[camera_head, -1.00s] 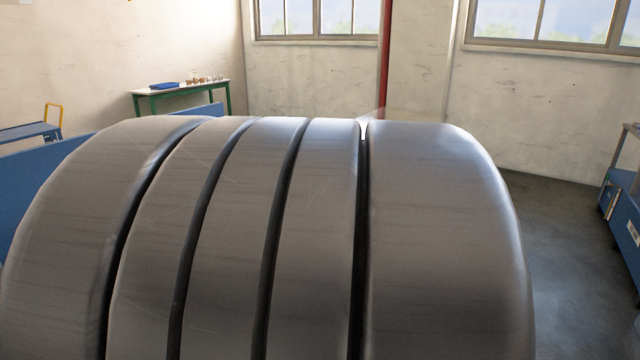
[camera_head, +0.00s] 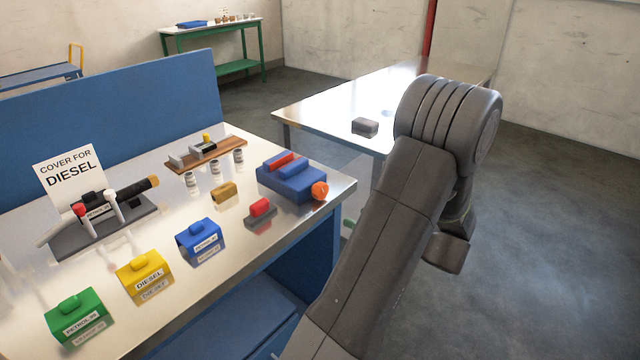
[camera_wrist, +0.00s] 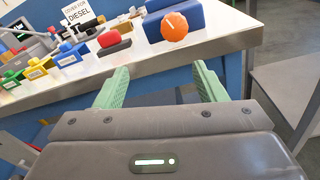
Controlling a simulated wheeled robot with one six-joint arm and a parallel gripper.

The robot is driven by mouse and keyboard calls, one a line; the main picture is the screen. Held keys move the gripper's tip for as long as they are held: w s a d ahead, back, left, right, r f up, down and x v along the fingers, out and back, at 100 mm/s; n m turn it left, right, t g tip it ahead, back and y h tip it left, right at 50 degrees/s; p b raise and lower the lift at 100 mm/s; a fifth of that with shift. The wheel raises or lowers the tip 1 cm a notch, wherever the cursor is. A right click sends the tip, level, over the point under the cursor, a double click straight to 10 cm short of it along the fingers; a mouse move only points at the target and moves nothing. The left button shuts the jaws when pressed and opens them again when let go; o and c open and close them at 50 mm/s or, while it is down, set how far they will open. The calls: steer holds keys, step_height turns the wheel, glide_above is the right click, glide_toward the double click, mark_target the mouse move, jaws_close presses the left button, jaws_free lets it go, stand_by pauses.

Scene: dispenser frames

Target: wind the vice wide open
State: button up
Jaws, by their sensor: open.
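The vice (camera_head: 290,184) is a blue block at the right end of the bench, with a red piece (camera_head: 279,160) along its top. Its round orange knob (camera_head: 320,190) faces the bench's right front edge. In the wrist view the orange knob (camera_wrist: 174,26) stands ahead, with the blue vice body (camera_wrist: 210,14) behind it. My gripper (camera_wrist: 161,70) has two green fingers spread apart with nothing between them. It is short of the bench edge, apart from the knob. In the head view my arm hides most of it. How far the vice jaws are apart is unclear.
The bench (camera_head: 240,245) carries green (camera_head: 77,318), yellow (camera_head: 143,276) and blue (camera_head: 199,241) labelled covers, a red-topped block (camera_head: 260,210) and a "cover for diesel" sign (camera_head: 70,172). A second table (camera_head: 330,107) with a grey block (camera_head: 365,127) stands behind. The floor at right is clear.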

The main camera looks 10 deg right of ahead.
mark_target(324, 193)
steer(key=shift+m+t, duration=0.4)
steer(key=x, duration=0.4)
steer(key=w+d+x, duration=0.1)
steer(key=x, duration=0.3)
steer(key=d+p+x, duration=0.1)
steer(key=x, duration=0.4)
steer(key=shift+w+a, duration=0.15)
steer(key=shift+w, duration=0.2)
steer(key=shift+f, duration=0.1)
steer(key=c, duration=1)
